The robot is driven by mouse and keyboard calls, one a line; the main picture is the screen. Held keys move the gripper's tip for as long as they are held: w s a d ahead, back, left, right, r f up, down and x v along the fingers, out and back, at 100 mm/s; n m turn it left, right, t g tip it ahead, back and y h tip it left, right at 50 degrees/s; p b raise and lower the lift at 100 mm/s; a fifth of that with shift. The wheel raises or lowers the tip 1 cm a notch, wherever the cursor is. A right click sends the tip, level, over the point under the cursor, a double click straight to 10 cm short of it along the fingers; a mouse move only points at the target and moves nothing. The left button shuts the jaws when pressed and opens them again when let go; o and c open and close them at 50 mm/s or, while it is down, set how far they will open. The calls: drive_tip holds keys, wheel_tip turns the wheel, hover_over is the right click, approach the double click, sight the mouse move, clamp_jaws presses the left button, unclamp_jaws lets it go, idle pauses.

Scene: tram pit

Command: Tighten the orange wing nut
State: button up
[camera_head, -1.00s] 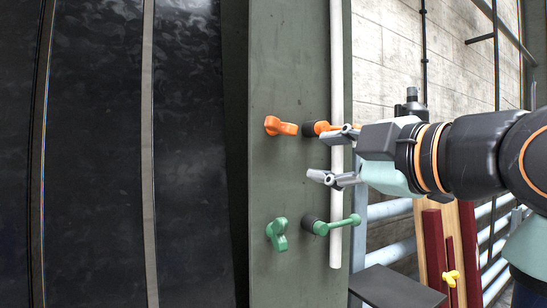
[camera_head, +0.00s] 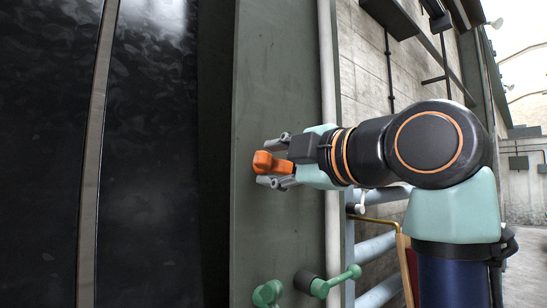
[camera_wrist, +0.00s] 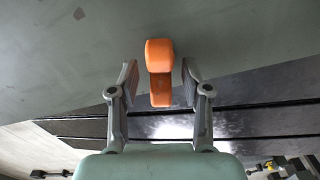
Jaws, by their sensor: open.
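The orange wing nut (camera_head: 271,163) sits on the grey-green panel (camera_head: 270,230) in the head view. My gripper (camera_head: 277,161) is open, with one finger above the wing nut and one below it. In the wrist view the orange wing nut (camera_wrist: 160,72) stands between the two open fingers of my gripper (camera_wrist: 160,84). Gaps show on both sides, so the fingers look apart from it there. The orange lever handle is not visible now.
A pale vertical pipe (camera_head: 333,240) runs along the panel's right edge. Dark glossy panels (camera_head: 150,150) stand at the left.

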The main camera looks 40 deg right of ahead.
drive_tip(key=shift+w, duration=0.2)
clamp_jaws()
drive_tip(key=shift+m, duration=0.4)
drive_tip(key=shift+r+m+p, duration=0.1)
drive_tip(key=shift+m+p, duration=0.6)
drive_tip(key=shift+m, duration=0.3)
drive_tip(key=m+p, duration=0.1)
drive_tip(key=m, duration=0.3)
drive_tip(key=shift+d+p, duration=0.1)
drive_tip(key=shift+p, duration=0.2)
drive_tip(key=m+p, duration=0.1)
drive_tip(key=m, duration=0.3)
drive_tip(key=shift+m, duration=0.4)
drive_tip(key=shift+m+p, duration=0.65)
drive_tip(key=shift+m, duration=1.05)
